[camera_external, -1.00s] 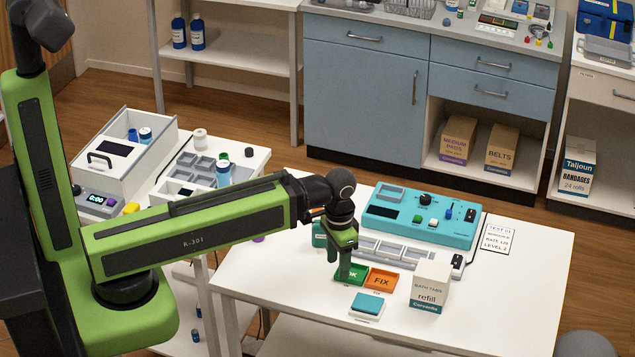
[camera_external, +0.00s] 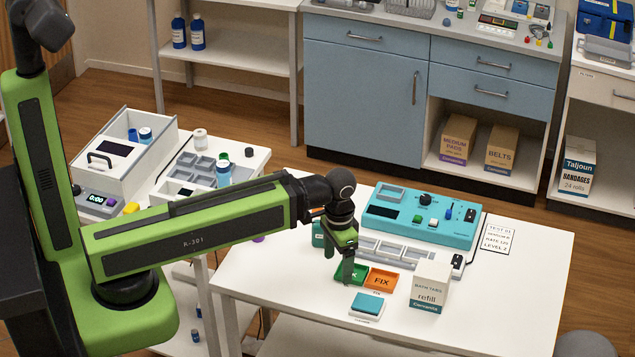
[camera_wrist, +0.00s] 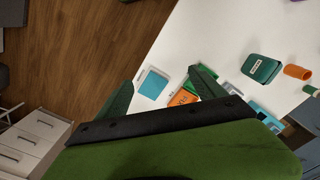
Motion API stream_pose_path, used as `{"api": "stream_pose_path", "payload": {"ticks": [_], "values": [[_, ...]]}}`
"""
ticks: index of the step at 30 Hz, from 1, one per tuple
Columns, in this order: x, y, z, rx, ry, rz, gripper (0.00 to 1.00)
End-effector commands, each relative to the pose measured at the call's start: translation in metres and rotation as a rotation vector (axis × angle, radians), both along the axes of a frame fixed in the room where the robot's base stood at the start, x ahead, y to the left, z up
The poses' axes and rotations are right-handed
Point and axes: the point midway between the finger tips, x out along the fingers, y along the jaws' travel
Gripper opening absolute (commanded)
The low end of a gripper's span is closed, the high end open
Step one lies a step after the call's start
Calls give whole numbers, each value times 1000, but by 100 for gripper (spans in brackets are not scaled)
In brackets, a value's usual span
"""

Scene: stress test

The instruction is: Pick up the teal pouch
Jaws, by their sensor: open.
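A rounded, dark teal item with a small white label, which looks like the teal pouch (camera_wrist: 262,68), lies on the white table to the right of my fingers in the wrist view. In the external view the pouch (camera_external: 318,234) is partly hidden behind my gripper and arm. My gripper (camera_external: 338,262) is open and empty, pointing down above the table beside the pouch and over the green tray. In the wrist view my gripper (camera_wrist: 160,92) shows two green fingers spread apart, with the pouch outside them.
A green tray (camera_external: 346,279) and an orange FIX tray (camera_external: 381,281) sit under and beside my gripper. A flat teal square on a white pad (camera_external: 368,304), a bath tabs box (camera_external: 430,286) and a teal device (camera_external: 442,231) stand nearby. An orange cylinder (camera_wrist: 297,72) lies near the pouch.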

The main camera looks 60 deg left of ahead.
Motion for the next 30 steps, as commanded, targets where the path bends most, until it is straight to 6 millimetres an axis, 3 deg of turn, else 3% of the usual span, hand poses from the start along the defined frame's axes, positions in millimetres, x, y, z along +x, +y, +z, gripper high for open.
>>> {"api": "stream_pose_path", "payload": {"ticks": [8, 11, 14, 17, 21, 25, 27, 30], "values": [[0, 0, 0, 0, 0, 9, 80], [1, 0, 0, 0, 0, 90, 80], [25, 2, 1, 0, 0, 270, 80], [66, 46, 12, 1, -1, 554, 80], [94, 142, 29, 0, 0, 862, 80], [89, 213, 38, 0, 0, 978, 80], [79, 234, 40, 0, 0, 1012, 80], [74, 245, 40, 0, 0, 1031, 80]]}}
